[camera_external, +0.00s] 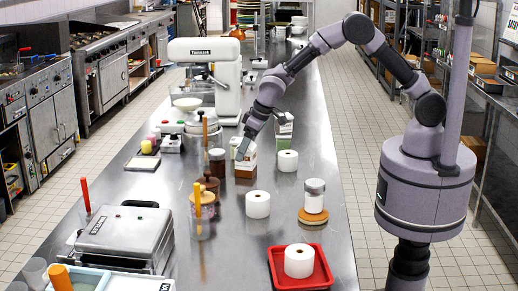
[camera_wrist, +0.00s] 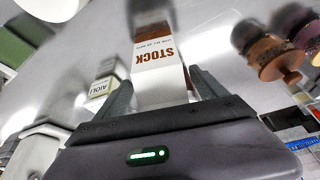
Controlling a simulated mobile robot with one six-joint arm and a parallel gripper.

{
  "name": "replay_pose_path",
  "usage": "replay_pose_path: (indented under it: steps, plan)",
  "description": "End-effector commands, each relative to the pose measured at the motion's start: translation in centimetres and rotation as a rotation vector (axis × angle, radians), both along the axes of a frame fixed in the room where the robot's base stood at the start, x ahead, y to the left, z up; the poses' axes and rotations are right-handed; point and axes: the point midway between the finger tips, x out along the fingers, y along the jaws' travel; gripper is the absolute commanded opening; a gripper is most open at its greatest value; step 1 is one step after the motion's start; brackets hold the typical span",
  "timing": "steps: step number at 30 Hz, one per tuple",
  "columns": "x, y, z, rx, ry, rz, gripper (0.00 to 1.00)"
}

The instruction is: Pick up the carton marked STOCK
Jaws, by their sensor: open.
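The carton marked STOCK (camera_wrist: 158,52) is white with brown lettering and a brown lower part. In the wrist view it stands between the two fingers of my gripper (camera_wrist: 160,80), which are open on either side of it. I cannot tell whether either finger touches it. In the external view the white and brown carton (camera_external: 245,169) stands on the steel counter, and my gripper (camera_external: 242,152) reaches down to its top from above, hiding part of it.
A carton marked AIOLI (camera_wrist: 103,87) stands nearby in the wrist view. White rolls (camera_external: 287,160), a brown jar (camera_external: 216,162) and a lidded jar on a round board (camera_external: 313,216) stand around on the counter (camera_external: 285,200). A red tray (camera_external: 322,277) holds another roll in front.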

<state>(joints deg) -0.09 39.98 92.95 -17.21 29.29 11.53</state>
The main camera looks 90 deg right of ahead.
Motion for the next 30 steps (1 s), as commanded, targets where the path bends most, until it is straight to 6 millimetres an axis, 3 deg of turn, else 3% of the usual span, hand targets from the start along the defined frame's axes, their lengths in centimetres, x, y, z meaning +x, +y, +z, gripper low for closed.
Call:
replay_pose_path:
  steps: [1,3,9,22,30]
  plan:
    - [0.3,0.1,-1.5,-0.001,0.001,0.002,0.82]
    - [0.8,0.0,-2.5,0.000,0.000,0.001,0.82]
    - [1.0,-0.1,-2.6,-0.001,-0.001,0.001,0.82]
    - [1.0,-0.1,-2.6,0.000,0.000,0.001,0.00]
    - [1.0,-0.1,-2.4,-0.001,-0.002,0.001,0.00]
